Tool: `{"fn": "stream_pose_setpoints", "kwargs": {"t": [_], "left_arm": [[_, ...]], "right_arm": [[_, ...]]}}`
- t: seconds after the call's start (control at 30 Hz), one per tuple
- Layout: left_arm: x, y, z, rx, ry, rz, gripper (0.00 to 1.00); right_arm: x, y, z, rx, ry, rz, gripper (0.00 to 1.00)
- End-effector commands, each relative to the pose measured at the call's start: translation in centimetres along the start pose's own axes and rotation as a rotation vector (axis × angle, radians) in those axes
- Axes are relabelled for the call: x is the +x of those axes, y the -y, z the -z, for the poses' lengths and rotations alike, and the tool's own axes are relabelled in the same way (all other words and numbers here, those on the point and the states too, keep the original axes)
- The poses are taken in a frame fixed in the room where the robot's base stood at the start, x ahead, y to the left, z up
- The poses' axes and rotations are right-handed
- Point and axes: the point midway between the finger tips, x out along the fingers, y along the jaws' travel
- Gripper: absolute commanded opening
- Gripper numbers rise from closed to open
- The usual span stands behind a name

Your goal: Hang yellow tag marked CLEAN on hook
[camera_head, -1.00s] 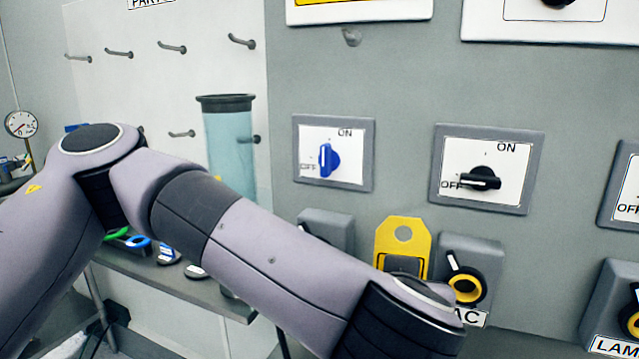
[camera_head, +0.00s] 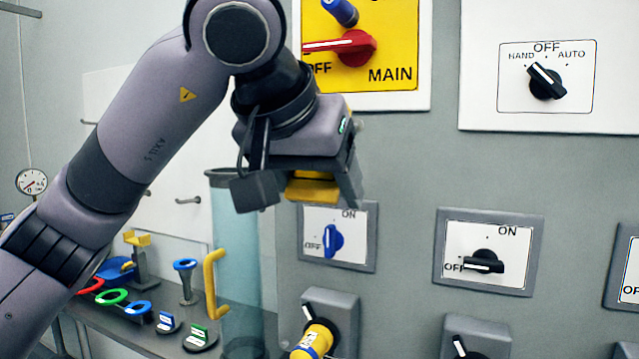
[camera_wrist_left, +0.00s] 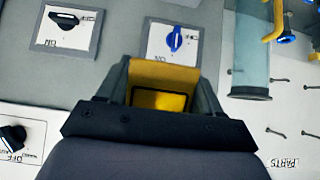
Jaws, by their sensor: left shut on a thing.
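My left gripper (camera_head: 312,196) is raised in front of the grey wall panel, just below the yellow MAIN switch plate. It is shut on the yellow tag (camera_head: 312,188), of which only a small part shows between the fingers. The tag also shows in the left wrist view (camera_wrist_left: 165,76), between the fingers, with a dark rectangle on it. Its lettering cannot be read. The wall hook below the MAIN plate cannot be made out clearly; my gripper covers most of that area. My right gripper is out of view.
The red MAIN switch (camera_head: 350,46) is close above the gripper. A blue switch (camera_head: 333,240) and a black switch (camera_head: 485,262) are below. A clear tube (camera_head: 236,260) and a shelf with coloured rings (camera_head: 112,297) are at left.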

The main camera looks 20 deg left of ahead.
Motion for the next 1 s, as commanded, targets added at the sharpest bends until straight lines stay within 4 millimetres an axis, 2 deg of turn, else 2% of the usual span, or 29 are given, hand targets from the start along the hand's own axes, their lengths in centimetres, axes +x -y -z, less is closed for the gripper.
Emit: {"fn": "stream_pose_setpoints", "kwargs": {"t": [1.0], "left_arm": [[4.8,-0.1,3.9,-0.002,0.000,0.001,0.37]], "right_arm": [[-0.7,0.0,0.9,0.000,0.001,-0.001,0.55]]}}
